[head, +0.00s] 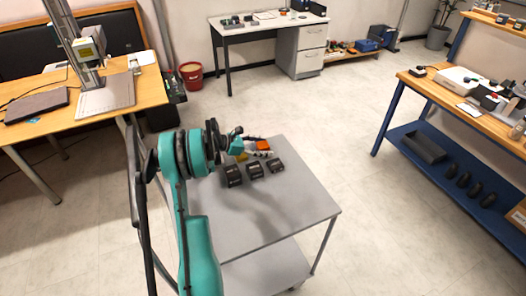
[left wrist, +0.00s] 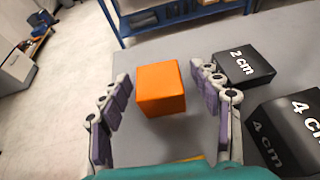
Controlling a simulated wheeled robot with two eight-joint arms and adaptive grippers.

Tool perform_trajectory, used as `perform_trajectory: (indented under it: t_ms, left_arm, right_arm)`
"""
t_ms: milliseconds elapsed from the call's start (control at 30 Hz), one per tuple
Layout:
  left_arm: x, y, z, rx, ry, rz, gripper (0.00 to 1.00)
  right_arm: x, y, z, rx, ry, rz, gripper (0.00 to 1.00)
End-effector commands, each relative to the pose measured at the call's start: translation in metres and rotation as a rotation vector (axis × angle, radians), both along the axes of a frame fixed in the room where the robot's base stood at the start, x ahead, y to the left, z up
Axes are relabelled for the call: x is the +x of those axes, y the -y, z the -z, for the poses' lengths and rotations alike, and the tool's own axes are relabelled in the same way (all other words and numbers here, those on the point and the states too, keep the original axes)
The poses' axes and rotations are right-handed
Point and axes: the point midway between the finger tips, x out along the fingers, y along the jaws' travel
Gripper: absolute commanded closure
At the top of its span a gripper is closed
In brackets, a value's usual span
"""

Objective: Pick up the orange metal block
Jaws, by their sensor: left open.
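The orange metal block (head: 263,145) sits near the far edge of the grey cart top (head: 300,204). In the left wrist view the orange block (left wrist: 161,89) lies between the two spread fingers, with a gap on each side. My left gripper (left wrist: 165,95) is open and empty, pointing at the block from above; in the head view the left gripper (head: 246,141) is just left of the block and partly hidden by its own wrist. My right gripper is in neither view.
Black blocks stand beside the orange one, one marked 2 cm (left wrist: 243,65) and one marked 4 cm (left wrist: 287,128). A yellow item (head: 242,156) is partly hidden by the gripper. The front of the cart top is clear. A blue-framed workbench (head: 431,142) stands at the right.

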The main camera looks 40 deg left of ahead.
Motion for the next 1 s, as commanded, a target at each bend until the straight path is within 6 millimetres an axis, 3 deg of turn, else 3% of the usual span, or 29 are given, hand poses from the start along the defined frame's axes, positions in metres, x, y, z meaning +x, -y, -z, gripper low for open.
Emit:
perform_trajectory:
  t_ms: [167, 267, 400, 433, 767, 1000]
  left_arm:
    - [0.001, 0.0, -0.001, 0.0, 0.0, -0.002, 0.36]
    - [0.001, 0.0, -0.001, 0.0, 0.0, -0.001, 0.57]
    - [0.001, 0.0, -0.001, 0.0, 0.0, -0.001, 0.94]
    - [0.001, 0.0, -0.001, 0.0, 0.0, -0.001, 0.98]
    - [0.001, 0.0, -0.004, -0.001, 0.001, -0.001, 0.98]
    - [0.001, 0.0, -0.031, -0.001, 0.001, -0.002, 0.98]
  right_arm:
    - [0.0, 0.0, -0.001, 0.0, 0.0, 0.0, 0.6]
    - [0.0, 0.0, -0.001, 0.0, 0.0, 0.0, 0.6]
    - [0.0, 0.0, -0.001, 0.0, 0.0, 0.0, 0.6]
    - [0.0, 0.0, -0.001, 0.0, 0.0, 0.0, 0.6]
    - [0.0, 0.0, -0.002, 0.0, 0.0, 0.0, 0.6]
    - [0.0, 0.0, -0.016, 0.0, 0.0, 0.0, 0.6]
